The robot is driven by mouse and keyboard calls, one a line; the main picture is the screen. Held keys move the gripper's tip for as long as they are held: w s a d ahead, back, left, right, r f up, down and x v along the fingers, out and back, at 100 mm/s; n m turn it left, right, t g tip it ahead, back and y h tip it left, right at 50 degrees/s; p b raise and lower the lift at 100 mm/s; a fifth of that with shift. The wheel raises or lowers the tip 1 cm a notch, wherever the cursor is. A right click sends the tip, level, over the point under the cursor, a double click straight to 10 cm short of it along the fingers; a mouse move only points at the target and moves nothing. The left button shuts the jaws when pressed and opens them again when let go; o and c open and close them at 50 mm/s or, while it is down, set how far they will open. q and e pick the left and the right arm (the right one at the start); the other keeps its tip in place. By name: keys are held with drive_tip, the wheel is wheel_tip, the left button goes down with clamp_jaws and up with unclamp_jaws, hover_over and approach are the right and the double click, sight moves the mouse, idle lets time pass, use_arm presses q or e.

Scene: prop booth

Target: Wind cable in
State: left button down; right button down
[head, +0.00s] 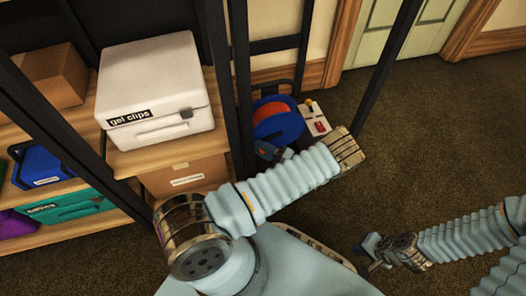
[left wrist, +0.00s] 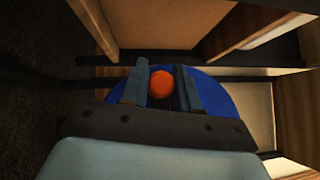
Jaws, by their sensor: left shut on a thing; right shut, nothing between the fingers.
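The cable reel (head: 280,123) stands on the floor beside the shelf, with a blue disc and an orange-red winding inside it. In the left wrist view its blue disc (left wrist: 215,92) lies behind my fingers. My left gripper (head: 275,153) is at the near side of the reel, partly hidden by my arm. In the left wrist view my left gripper (left wrist: 161,88) is shut on a round orange knob (left wrist: 160,85) in front of the disc. My right gripper (head: 368,250) is shut and empty, low over the carpet at right.
A white panel (head: 314,118) with a red switch and an orange-yellow knob stands right of the reel. A shelf at left holds a white case (head: 155,85), a cardboard box (head: 185,178) and several coloured cases. Dark posts rise near the reel. Carpet (head: 440,130) at right is clear.

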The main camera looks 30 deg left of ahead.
use_arm(q)
drive_tip(key=shift+s+r+m+t+y+b, duration=0.15)
drive_tip(key=shift+r+m+y+b, duration=0.15)
drive_tip(key=shift+m+y+b, duration=0.2)
drive_tip(key=shift+w+r+m+t+y+b, duration=0.15)
drive_tip(key=shift+r+m+y+b, duration=0.15)
drive_tip(key=shift+m, duration=0.3)
drive_tip(key=shift+r+m+t+y+b, duration=0.8)
drive_tip(key=shift+r+m+y, duration=0.35)
drive_tip(key=shift+m, duration=0.55)
drive_tip(key=c, duration=0.9)
unclamp_jaws()
drive_tip(key=b+v, duration=0.1)
drive_tip(key=v, duration=1.2)
drive_tip(key=shift+d, duration=0.4)
drive_tip(key=shift+f, duration=0.1)
